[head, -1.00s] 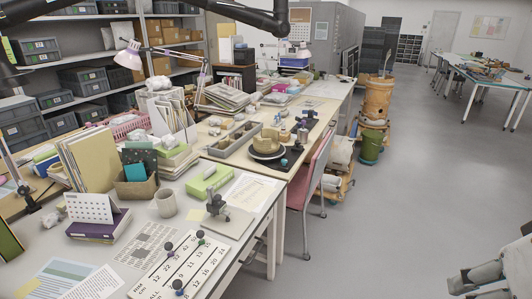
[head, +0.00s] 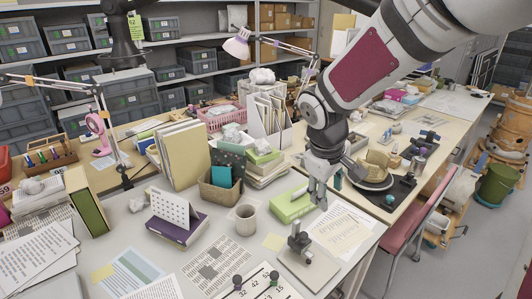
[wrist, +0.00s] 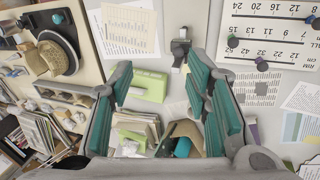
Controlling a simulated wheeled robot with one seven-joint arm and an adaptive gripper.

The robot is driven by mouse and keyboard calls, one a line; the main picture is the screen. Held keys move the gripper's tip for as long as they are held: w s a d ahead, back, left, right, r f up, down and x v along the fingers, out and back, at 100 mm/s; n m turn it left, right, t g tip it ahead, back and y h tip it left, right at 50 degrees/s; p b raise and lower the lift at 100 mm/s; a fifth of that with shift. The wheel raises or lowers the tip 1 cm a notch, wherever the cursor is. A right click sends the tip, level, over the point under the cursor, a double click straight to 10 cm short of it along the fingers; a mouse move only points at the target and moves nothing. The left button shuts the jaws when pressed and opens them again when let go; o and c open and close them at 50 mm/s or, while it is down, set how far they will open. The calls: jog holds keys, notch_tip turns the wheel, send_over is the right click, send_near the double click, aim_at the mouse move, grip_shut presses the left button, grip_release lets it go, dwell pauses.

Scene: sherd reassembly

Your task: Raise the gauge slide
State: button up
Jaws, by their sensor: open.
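The gauge (head: 299,240) is a small grey and dark upright device on a pale flat plate (head: 313,272) near the front edge of the desk. In the wrist view the gauge (wrist: 180,46) shows beyond my fingertips, near the top middle. I cannot make out its slide as a separate part, nor its height. My gripper (head: 319,198) points down above the desk, behind the gauge and slightly right of it in the head view. In the wrist view my gripper (wrist: 165,80) has its teal-padded fingers spread, with nothing held between them.
A green box (head: 290,207) lies close beside my gripper. A mug (head: 246,219) stands left of the gauge. A numbered chart (head: 262,287) with dark knobs lies in front. Paper sheets (head: 340,230) lie to the right. A turntable (head: 372,180) stands on the farther table.

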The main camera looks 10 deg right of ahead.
aim_at(304, 233)
jog(key=w+f+n, duration=0.1)
jog(key=w+f, duration=0.1)
jog(key=f, duration=0.6)
jog(key=w+a+f+n+p, duration=0.1)
jog(key=w+f, duration=0.2)
jog(key=f, duration=0.5)
jog(key=w+f+n+p, duration=0.1)
jog(key=w+f, duration=0.2)
jog(key=f, duration=0.5)
jog(key=shift+a+g+y, duration=0.35)
jog(key=shift+g+y, duration=0.05)
grip_shut()
